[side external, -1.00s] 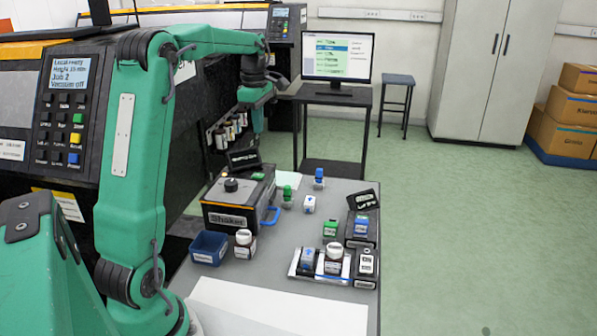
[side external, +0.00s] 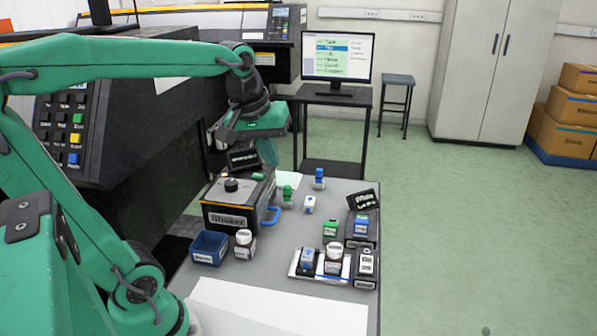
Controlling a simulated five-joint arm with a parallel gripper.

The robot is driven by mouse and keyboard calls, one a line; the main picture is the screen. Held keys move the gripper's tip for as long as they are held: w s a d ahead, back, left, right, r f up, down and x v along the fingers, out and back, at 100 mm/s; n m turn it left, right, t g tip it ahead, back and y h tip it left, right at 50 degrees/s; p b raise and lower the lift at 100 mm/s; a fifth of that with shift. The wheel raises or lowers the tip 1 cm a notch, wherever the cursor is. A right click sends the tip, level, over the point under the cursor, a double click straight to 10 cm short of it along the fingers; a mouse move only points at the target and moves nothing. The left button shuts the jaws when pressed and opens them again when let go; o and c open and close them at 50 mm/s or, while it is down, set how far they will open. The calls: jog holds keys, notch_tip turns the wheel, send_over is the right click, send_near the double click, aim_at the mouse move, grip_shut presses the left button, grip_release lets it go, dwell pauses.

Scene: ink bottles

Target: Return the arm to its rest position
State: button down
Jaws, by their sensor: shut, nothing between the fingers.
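My gripper (side external: 270,150) hangs in the air above the back left of the grey table (side external: 285,270), over the far end of the shaker (side external: 232,220). Its fingers are shut and hold nothing. My arm reaches in from the left, its upper link nearly level. Several ink bottles stand on the table apart from my gripper: a white-capped one (side external: 244,243) beside the shaker, a green one (side external: 287,195) and a blue-capped one (side external: 319,179) at the back. A tray (side external: 322,279) at the front right holds bottles.
A small blue bin (side external: 209,247) stands left of the white-capped bottle. A white sheet (side external: 280,308) covers the table's front. A black printer (side external: 140,130) stands close along the left. A monitor (side external: 337,55) on a stand is behind.

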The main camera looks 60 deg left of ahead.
jog(key=s+d+f+m+t, duration=0.1)
jog(key=s+d+f+m, duration=0.3)
jog(key=s+d+m, duration=0.2)
jog(key=s+m, duration=0.1)
jog(key=m, duration=0.1)
jog(key=shift+s+d+f+m+t+h, duration=0.25)
jog(key=shift+s+d+m+t+h, duration=0.1)
jog(key=shift+d+m+t+h, duration=0.05)
